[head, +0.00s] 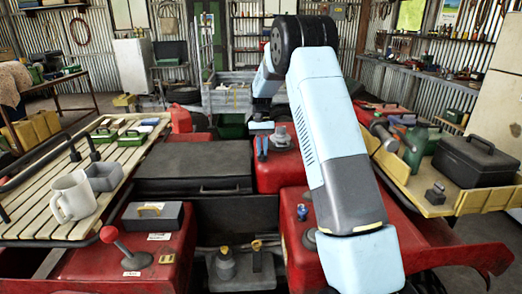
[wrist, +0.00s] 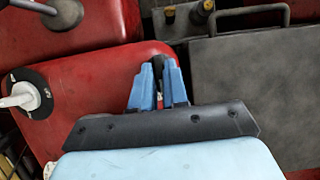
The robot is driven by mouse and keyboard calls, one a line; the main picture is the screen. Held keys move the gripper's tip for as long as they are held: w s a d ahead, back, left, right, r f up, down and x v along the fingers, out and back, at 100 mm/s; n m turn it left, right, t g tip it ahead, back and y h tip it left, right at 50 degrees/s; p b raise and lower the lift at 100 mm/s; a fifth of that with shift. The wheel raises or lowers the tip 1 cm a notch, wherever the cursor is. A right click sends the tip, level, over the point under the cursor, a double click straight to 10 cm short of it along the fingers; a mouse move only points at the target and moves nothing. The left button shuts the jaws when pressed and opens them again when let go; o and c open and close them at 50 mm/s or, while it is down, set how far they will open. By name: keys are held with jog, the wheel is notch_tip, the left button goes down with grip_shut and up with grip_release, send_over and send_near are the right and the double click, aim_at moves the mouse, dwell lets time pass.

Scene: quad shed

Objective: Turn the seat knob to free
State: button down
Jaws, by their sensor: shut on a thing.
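My gripper (wrist: 158,82) points down at the red bodywork (wrist: 95,95), and its blue fingers are closed on a small dark knob (wrist: 157,63). This appears to be the seat knob; the fingers hide most of it, and I cannot read its turn position. The knob itself is hidden there. A round dial with a white handle (wrist: 22,101) sits apart from the fingers, at the left of the wrist view.
A red-balled lever (head: 109,234) and two yellow-topped fittings (head: 225,262) stand nearer me. A slatted rack with a white mug (head: 73,196) is at left. A yellow tray with a black case (head: 476,160) is at right. Shelves and benches line the back.

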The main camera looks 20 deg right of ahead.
jog(key=c, duration=1.1)
grip_release()
jog(key=shift+c, duration=0.2)
jog(key=v, duration=1.3)
jog(key=shift+w+r, duration=0.15)
jog(key=shift+r, duration=0.2)
